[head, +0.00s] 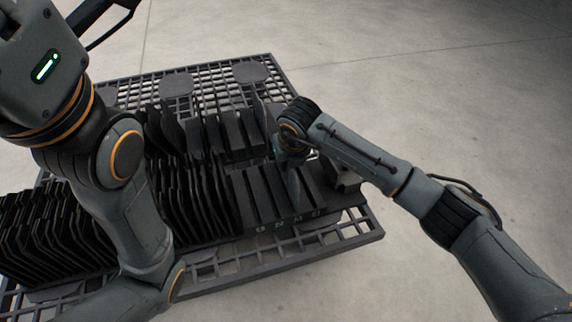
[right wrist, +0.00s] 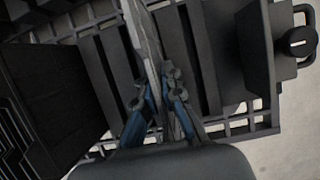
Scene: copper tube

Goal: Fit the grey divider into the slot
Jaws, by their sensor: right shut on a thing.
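My right gripper (right wrist: 160,100) is shut on the grey divider (right wrist: 142,35), a thin light-grey plate seen edge-on between the blue-sided fingers in the right wrist view. In the head view the divider (head: 293,186) hangs below my right wrist, over the slotted black rack (head: 262,192) at the right of the pallet. Dark slots and ribs of the rack (right wrist: 97,72) show on both sides of the plate in the right wrist view. Whether the divider's lower edge is in a slot or above it is hidden. My left arm crosses the left of the head view; its gripper is out of frame.
A dark grid pallet (head: 345,238) bears the rack and several rows of upright black plates (head: 45,235). More plates (head: 215,133) stand behind the rack. A dark block with a round knob (right wrist: 300,40) is at the right. The concrete floor (head: 450,90) is clear.

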